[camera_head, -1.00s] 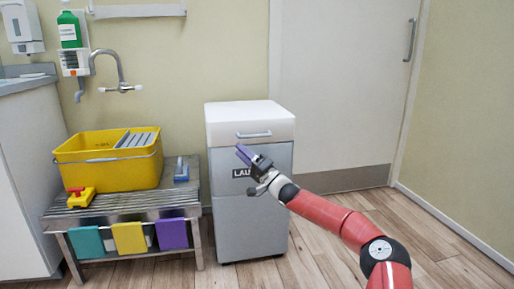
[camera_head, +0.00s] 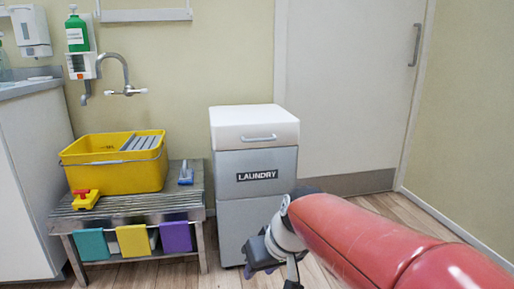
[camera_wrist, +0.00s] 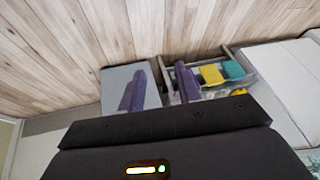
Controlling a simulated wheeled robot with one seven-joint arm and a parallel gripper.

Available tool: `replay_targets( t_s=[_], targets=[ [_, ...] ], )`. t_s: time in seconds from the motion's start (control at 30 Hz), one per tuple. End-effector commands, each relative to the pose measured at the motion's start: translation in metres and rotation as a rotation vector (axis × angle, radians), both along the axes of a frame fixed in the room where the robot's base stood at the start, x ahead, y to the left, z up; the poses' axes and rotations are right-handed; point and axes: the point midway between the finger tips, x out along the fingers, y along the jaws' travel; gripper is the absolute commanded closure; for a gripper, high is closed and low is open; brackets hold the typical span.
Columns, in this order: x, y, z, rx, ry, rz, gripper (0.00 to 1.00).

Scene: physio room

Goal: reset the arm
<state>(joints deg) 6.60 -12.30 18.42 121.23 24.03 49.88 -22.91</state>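My gripper (camera_head: 262,252) shows low in the head view, in front of the lower part of the laundry bin. My red arm reaches in from the lower right of the head view.
A white-topped grey laundry bin (camera_head: 255,163) stands by the wall. Left of it is a slatted metal bench (camera_head: 130,206) with a yellow bucket (camera_head: 105,175), and teal (camera_head: 92,244), yellow (camera_head: 133,240) and purple (camera_head: 175,237) cloths hang at its front. A door (camera_head: 350,90) is behind.

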Motion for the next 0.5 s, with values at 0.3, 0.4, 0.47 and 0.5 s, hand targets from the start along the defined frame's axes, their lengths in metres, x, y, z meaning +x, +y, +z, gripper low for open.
replay_targets(
  t_s=[0.3, 0.4, 0.47, 0.5],
  targets=[
    [-0.095, -0.103, -0.002, -0.142, -0.065, -0.300, 0.66],
    [-0.116, -0.123, -0.007, -0.153, -0.080, -0.366, 0.66],
    [-0.128, -0.134, -0.011, -0.156, -0.088, -0.404, 0.66],
    [-0.136, -0.141, -0.014, -0.157, -0.093, -0.427, 0.66]
  ],
)
